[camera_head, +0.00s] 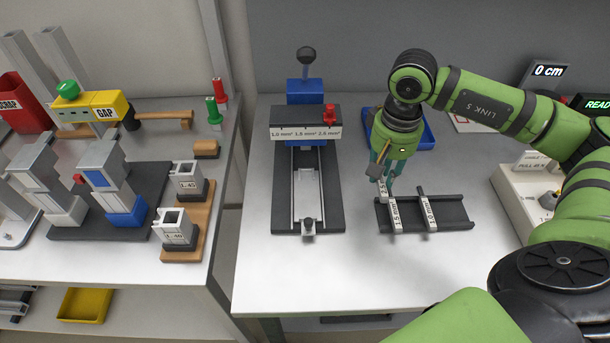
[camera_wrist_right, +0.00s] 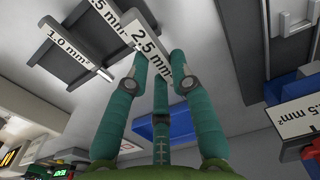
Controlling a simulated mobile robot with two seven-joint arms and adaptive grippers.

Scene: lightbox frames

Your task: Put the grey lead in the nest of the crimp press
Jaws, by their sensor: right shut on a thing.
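My right gripper (camera_head: 381,180) is shut on a lead with a white 2.5 mm² tag (camera_wrist_right: 150,42), at the left end of the dark rack (camera_head: 455,203). The fingers cover part of this lead, so its colour is hard to tell, and I cannot tell whether it still touches the rack. Two more leads, tagged 1.5 mm² (camera_head: 395,214) and 1.0 mm² (camera_head: 429,211), lie across the rack. The crimp press (camera_head: 306,113) stands to the left, with a size strip across its head, a long rail and a small grey block (camera_head: 308,227) at its front. My left gripper is out of view.
A blue tray (camera_head: 426,136) lies behind the gripper, partly hidden by my arm. A white device (camera_head: 520,195) stands at the right. The left bench holds gauges, blocks and a red scrap bin (camera_head: 22,103). Bare table lies between press and rack.

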